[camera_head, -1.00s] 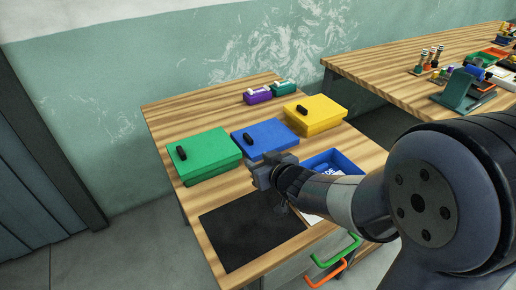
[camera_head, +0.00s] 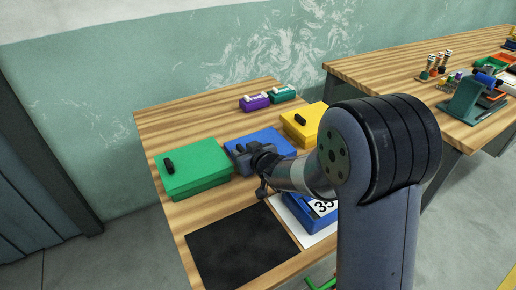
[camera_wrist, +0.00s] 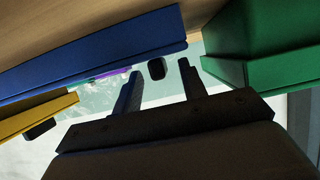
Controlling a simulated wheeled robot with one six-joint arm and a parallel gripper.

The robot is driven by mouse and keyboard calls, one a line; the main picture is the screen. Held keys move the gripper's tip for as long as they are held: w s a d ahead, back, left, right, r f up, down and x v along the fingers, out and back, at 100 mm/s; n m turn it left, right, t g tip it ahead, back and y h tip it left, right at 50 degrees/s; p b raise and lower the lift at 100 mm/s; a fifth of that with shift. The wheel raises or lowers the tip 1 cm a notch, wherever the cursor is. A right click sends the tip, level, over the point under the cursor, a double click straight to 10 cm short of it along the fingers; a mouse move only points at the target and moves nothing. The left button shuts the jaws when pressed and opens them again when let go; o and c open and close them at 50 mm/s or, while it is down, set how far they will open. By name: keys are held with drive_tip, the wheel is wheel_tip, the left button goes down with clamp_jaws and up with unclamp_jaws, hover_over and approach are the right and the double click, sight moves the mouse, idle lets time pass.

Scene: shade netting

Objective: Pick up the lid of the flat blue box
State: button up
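The flat blue box (camera_head: 272,138) stands closed between the green and yellow boxes, its front part hidden behind my gripper. In the wrist view its blue side (camera_wrist: 95,48) fills the upper left, and the lid's black handle (camera_wrist: 157,68) shows just past the fingers, roughly in line with the gap between them. My gripper (camera_wrist: 160,88) is open and empty. In the head view my gripper (camera_head: 243,158) is over the front part of the blue box. Whether it touches the lid cannot be told.
A green box (camera_head: 195,170) is close on the left, a yellow box (camera_head: 303,122) on the right. Small purple (camera_head: 253,103) and teal (camera_head: 283,95) boxes stand behind. A black mat (camera_head: 242,245) and a blue container marked 35 (camera_head: 322,208) lie in front. A second table (camera_head: 375,75) is at the right.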

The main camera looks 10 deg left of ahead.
drive_tip(key=shift+c, duration=0.2)
clamp_jaws()
idle(0.4)
